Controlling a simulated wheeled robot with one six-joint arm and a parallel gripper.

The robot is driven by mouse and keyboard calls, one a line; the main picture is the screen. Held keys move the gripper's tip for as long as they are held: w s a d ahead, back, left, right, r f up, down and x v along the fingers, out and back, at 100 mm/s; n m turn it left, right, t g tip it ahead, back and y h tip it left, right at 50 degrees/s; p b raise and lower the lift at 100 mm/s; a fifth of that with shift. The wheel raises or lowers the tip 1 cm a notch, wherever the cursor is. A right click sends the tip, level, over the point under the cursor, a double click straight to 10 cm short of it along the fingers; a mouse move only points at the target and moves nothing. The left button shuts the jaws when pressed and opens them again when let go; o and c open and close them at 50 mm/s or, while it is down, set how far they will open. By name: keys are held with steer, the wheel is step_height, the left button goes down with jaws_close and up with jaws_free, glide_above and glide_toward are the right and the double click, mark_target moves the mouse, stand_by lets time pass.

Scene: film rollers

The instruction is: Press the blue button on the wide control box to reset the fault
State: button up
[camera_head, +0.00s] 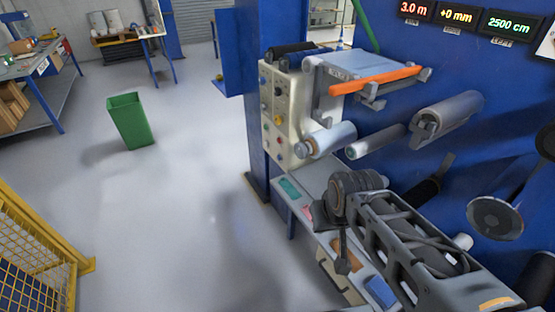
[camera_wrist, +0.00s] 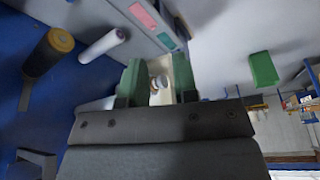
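A beige upright control box (camera_head: 288,112) with several small knobs and buttons stands left of the rollers. A low grey console (camera_head: 318,178) in front carries a teal panel and a pink panel, and a flat blue patch (camera_head: 380,291) shows near my arm. In the wrist view, my gripper (camera_wrist: 159,82) has two green fingers apart, with nothing held between them. Behind the gap are a pale round roller end and a beige surface (camera_wrist: 182,72). In the head view, my arm hides the fingertips.
Rollers and an orange bar (camera_head: 375,81) stick out from the blue machine wall (camera_head: 490,70). A green bin (camera_head: 131,121) stands on open grey floor at left. A yellow mesh fence (camera_head: 35,245) is at lower left; workbenches are behind.

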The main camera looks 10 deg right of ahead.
jaws_close()
stand_by(1.0)
